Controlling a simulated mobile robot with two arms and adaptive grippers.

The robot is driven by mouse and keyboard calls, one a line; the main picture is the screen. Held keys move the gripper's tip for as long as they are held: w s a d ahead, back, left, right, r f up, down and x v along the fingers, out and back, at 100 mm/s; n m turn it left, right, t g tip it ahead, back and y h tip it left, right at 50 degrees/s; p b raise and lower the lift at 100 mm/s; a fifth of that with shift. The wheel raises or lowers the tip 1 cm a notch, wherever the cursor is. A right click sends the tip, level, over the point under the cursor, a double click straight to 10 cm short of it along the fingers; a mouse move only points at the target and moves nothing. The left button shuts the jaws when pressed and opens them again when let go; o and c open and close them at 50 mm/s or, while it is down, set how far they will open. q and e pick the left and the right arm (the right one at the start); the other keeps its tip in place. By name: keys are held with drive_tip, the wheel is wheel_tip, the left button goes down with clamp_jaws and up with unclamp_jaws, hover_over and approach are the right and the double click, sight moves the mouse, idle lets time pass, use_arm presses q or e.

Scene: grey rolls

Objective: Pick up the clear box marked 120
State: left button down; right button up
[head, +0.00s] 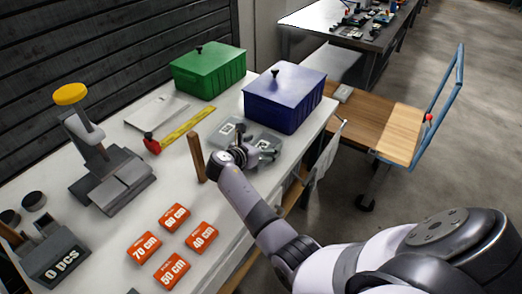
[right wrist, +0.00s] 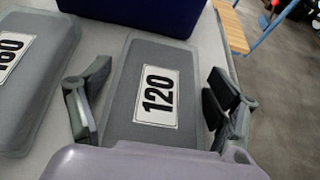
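The box marked 120 (right wrist: 160,62) is a grey, flat box with a white label, lying on the white bench top. In the right wrist view it lies between the two fingers of my right gripper (right wrist: 158,104). The fingers are spread, one on each side of the box, with a gap visible at the left. In the head view my right gripper (head: 243,155) is over the grey boxes at the bench's right part and partly hides them. A second grey box (right wrist: 42,85), with a label partly cut off, lies to the left. My left gripper does not show.
A blue lidded bin (head: 285,102) stands just behind the boxes, and a green bin (head: 208,72) farther left. A wooden post (head: 196,157) stands close left of my right gripper. Orange cm cards (head: 173,218) lie in front. A wooden cart (head: 402,135) stands right.

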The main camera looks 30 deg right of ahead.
drive_tip(key=shift+s, duration=0.1)
drive_tip(key=c, duration=0.9)
